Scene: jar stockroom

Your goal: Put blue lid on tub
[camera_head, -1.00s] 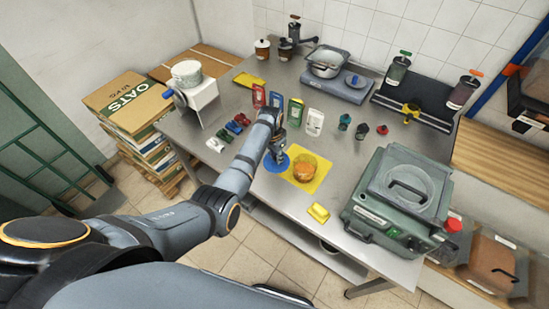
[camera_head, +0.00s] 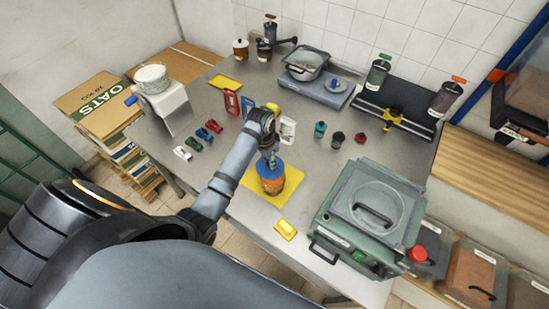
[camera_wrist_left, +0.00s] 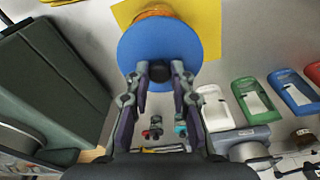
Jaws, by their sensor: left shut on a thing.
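The blue lid (camera_head: 277,167) is a flat disc with a dark knob in its middle. My left gripper (camera_head: 270,157) is shut on that knob, and the lid (camera_wrist_left: 150,48) fills the upper middle of the left wrist view. The orange tub (camera_head: 268,186) stands on the yellow mat (camera_head: 248,198), directly under the lid in the head view. In the left wrist view a strip of the tub (camera_wrist_left: 155,11) shows past the lid's far edge. Whether the lid touches the tub's rim I cannot tell. My right gripper is not in view.
A green-grey machine (camera_head: 335,225) stands to the right, with a yellow block (camera_head: 286,229) near the table's front edge. Coloured clips (camera_head: 203,135) lie to the left. A white pack (camera_head: 288,130) and small bottles (camera_head: 337,140) stand behind.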

